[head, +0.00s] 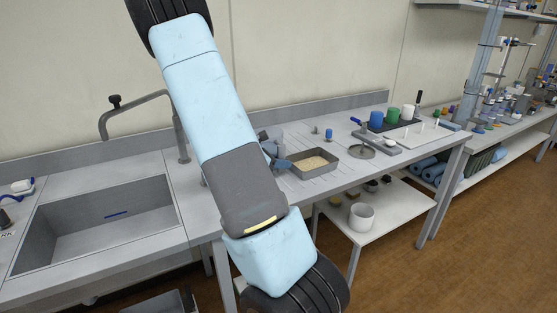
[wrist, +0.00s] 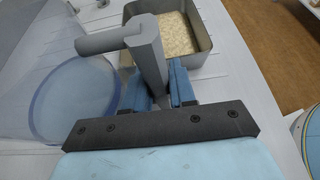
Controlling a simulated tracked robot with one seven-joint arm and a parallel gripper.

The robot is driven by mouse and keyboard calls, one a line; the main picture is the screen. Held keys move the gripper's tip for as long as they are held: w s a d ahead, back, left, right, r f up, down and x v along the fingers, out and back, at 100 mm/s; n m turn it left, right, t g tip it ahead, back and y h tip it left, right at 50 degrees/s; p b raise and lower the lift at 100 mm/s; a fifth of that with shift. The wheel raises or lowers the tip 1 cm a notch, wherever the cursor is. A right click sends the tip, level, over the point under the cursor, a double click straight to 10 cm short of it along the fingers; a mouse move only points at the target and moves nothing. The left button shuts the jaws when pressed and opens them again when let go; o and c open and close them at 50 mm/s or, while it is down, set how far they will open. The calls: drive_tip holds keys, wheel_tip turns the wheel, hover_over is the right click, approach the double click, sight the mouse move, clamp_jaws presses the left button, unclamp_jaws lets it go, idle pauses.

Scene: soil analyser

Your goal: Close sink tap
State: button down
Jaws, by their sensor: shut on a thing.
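The sink tap (head: 180,140) is grey. Its bent spout reaches left over the sink (head: 110,213), and a dark knob (head: 115,101) sits on top near the outer end. No water shows, and I cannot tell the tap's setting. My gripper (head: 276,152) is to the right of the tap, apart from it, over the bench beside a soil tray (head: 316,176). In the wrist view, my gripper's blue fingers (wrist: 158,84) are shut on a grey T-shaped object (wrist: 146,58) with a round crosspiece. My arm crosses the middle of the head view and hides bench behind it.
The soil tray also shows in the wrist view (wrist: 208,36). A blue-rimmed round thing (wrist: 72,100) is left of my fingers. Blue, green and white containers (head: 393,116) stand on the right bench, and a white pot (head: 361,215) below.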

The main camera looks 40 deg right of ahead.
sight(278, 153)
drive_tip(key=shift+r, duration=0.2)
drive_tip(key=shift+r, duration=1.35)
drive_tip(key=shift+s+a+r, duration=0.15)
drive_tip(key=shift+a+r, duration=0.05)
drive_tip(key=shift+r, duration=0.1)
drive_tip(key=s+a+r, duration=0.2)
drive_tip(key=r, duration=0.1)
drive_tip(key=s+a+r, duration=0.1)
drive_tip(key=r, duration=0.1)
drive_tip(key=shift+a+r, duration=0.1)
drive_tip(key=shift+r, duration=0.05)
drive_tip(key=s+a+r, duration=0.4)
drive_tip(key=s+a, duration=0.2)
drive_tip(key=shift+a, duration=0.3)
drive_tip(key=shift+s, duration=0.1)
